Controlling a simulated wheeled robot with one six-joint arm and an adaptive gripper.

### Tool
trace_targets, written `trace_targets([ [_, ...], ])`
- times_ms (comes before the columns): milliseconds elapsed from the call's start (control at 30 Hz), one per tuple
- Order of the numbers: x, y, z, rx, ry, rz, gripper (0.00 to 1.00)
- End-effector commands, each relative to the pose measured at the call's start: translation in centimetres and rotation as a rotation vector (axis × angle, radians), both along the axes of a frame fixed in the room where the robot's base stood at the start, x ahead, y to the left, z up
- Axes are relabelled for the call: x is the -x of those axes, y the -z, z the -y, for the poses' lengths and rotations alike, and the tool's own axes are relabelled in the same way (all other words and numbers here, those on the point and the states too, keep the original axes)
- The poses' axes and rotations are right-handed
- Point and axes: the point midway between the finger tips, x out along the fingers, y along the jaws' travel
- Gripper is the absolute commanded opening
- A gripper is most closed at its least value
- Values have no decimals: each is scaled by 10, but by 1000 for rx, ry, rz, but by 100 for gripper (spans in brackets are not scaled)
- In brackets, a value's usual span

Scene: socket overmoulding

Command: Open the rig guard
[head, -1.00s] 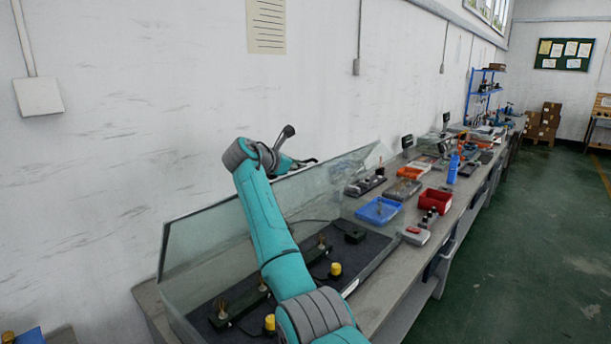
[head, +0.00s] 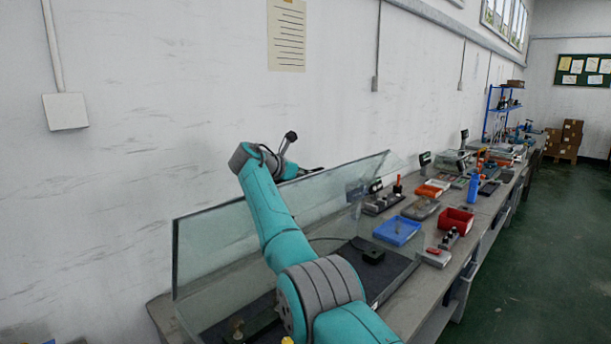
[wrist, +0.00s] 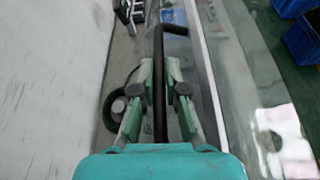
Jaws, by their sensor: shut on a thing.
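The rig guard (head: 205,245) is a clear panel with a thin frame, standing tilted up along the wall side of the bench in the head view. Its clear side pieces slope down to the dark rig base (head: 396,272). In the wrist view my gripper (wrist: 159,76) has both fingers closed around the guard's black bar handle (wrist: 160,120). The clear panel (wrist: 200,75) runs beside the handle on the right. In the head view my arm hides part of the rig, and the fingertips are too small to make out.
A blue tray (head: 397,230), a red bin (head: 456,219) and a grey-and-red box (head: 436,257) stand on the bench right of the rig. The white wall (head: 130,180) is close behind the guard. The green floor (head: 545,260) at right is clear.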

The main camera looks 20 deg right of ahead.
Motion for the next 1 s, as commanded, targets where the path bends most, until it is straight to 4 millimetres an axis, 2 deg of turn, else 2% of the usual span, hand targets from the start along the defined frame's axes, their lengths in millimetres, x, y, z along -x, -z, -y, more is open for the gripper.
trace_targets([
  [100,-1,1,-1,-2,-2,-1,0],
  [133,-1,1,-2,-2,-3,0,14],
  [167,-1,1,-2,-2,-3,0,22],
  [200,-1,1,-1,-1,-2,0,23],
  [467,0,0,-1,-1,-2,1,23],
  [633,3,-4,-10,-1,-2,3,23],
  [767,9,-10,-27,-1,-4,4,23],
  [1000,26,-28,-70,-2,-4,2,23],
])
